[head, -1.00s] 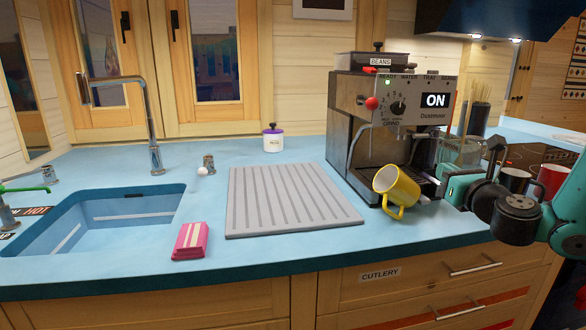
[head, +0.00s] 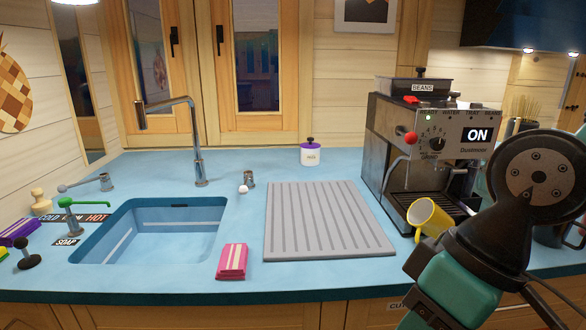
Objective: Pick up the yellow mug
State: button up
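The yellow mug (head: 427,217) is tilted at the front of the coffee machine's drip tray, its open mouth toward the upper left and its handle low at the front. Its lower right side is partly hidden by my arm. My arm crosses the right side of the head view, close to the camera. I cannot see the fingers of my gripper, and no finger shows on the mug.
The coffee machine (head: 400,150) stands behind the mug. A grey draining board (head: 325,220) lies to its left. A pink packet (head: 232,262) is near the counter's front edge, beside the sink (head: 150,232). The blue counter is clear in front of the board.

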aim_at(424, 214)
jog(key=k, duration=1.2)
jog(key=z, duration=0.75)
jog(key=i, duration=1.3)
jog(key=u, duration=0.95)
jog(key=i, duration=0.3)
jog(key=u, duration=0.3)
